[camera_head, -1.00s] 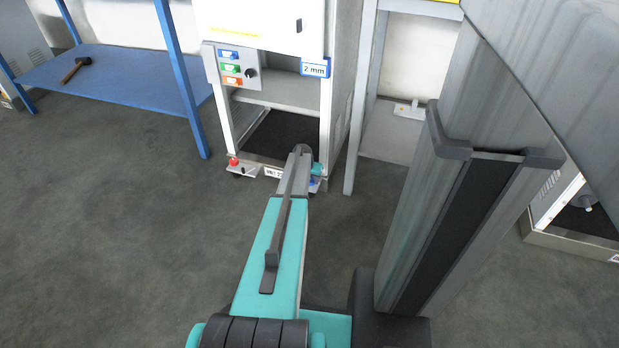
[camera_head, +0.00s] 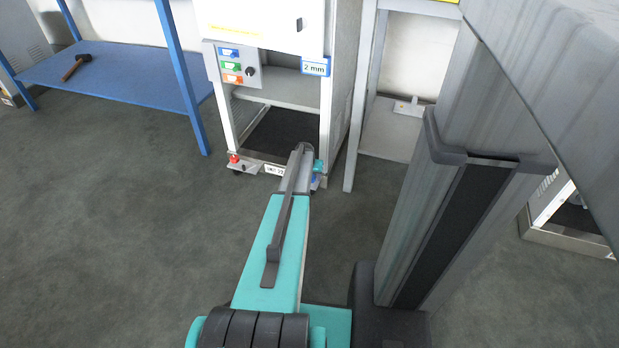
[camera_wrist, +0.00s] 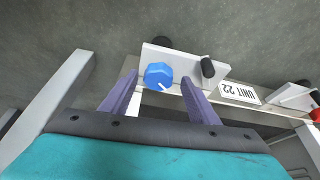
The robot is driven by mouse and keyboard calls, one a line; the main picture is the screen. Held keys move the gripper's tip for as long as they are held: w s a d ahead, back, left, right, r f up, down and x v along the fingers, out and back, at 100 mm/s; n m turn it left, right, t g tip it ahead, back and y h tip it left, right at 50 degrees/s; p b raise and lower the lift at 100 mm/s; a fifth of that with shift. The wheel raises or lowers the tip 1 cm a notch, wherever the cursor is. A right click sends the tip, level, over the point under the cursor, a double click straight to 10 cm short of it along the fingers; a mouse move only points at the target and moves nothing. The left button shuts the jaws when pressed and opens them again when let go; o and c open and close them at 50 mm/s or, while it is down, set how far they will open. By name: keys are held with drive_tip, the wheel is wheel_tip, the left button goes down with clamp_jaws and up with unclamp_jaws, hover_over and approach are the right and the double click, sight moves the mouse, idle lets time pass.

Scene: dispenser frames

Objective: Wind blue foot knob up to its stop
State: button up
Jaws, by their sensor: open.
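The blue foot knob (camera_wrist: 158,76) is an octagonal knob with a white pointer mark, on a pale foot plate in the wrist view. My gripper (camera_wrist: 165,84) is open, its two purple fingers on either side of the knob with gaps visible. Whether the fingertips reach down to the knob's depth I cannot tell. In the head view a small blue bit of the knob (camera_head: 315,183) shows beside the end of my arm at the unit's front right foot; my gripper is mostly hidden there.
The red foot knob (camera_head: 234,159) is at the unit's left foot. The "UNIT 22" label (camera_wrist: 240,93) sits beside the blue knob's plate, near a black cylinder (camera_wrist: 208,67). A grey post (camera_head: 358,130) stands right of the unit. Floor is clear in front.

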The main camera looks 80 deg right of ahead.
drive_tip(key=p+v, duration=0.4)
drive_tip(key=v, duration=0.9)
drive_tip(key=shift+r, duration=0.4)
drive_tip(key=shift+w+a, duration=0.1)
